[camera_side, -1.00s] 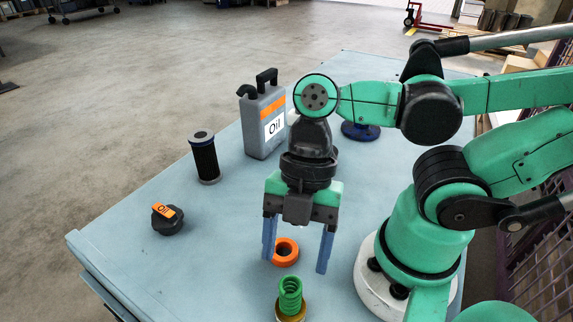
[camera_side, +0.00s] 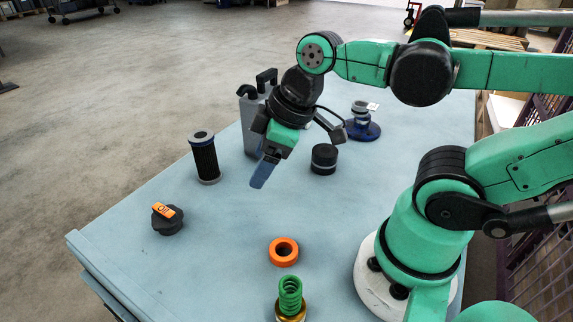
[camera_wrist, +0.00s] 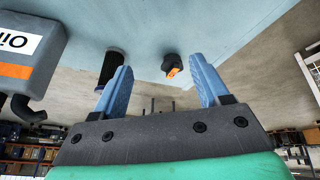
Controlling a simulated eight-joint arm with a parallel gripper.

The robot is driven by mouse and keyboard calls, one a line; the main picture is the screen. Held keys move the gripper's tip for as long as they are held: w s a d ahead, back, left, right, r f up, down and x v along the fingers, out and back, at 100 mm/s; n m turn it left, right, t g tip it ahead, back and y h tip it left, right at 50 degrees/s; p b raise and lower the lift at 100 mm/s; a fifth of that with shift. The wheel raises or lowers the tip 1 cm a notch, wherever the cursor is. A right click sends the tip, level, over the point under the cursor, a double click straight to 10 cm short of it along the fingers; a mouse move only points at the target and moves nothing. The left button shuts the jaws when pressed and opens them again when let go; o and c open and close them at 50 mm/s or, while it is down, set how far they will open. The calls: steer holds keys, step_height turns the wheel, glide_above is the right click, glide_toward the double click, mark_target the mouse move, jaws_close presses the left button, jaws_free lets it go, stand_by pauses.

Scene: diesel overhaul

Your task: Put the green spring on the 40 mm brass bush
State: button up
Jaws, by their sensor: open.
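The green spring (camera_side: 290,293) stands upright on the brass bush (camera_side: 291,318) at the front edge of the side view. The bush shows only as a gold rim under the spring, cut off by the picture's lower edge. My gripper (camera_side: 262,172) is raised well behind and above them, tilted, over the middle of the table. In the wrist view my gripper (camera_wrist: 160,88) has its two blue fingers spread wide with nothing between them. The spring and bush are not in the wrist view.
An orange ring (camera_side: 284,252) lies behind the spring. A black cap with an orange label (camera_side: 167,219), a dark filter (camera_side: 205,158), a grey oil can (camera_side: 250,118), a black cylinder (camera_side: 324,159) and a blue-based part (camera_side: 362,130) stand around the table (camera_side: 210,260). The front left is clear.

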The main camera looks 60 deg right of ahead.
steer(key=w+m, duration=0.1)
steer(key=m, duration=0.1)
steer(key=w+d+m+t+h, duration=0.1)
steer(key=m, duration=0.1)
steer(key=w+d+m+t, duration=0.1)
steer(key=m, duration=0.1)
steer(key=shift+d+f, duration=0.15)
steer(key=shift+d, duration=0.1)
stand_by(0.7)
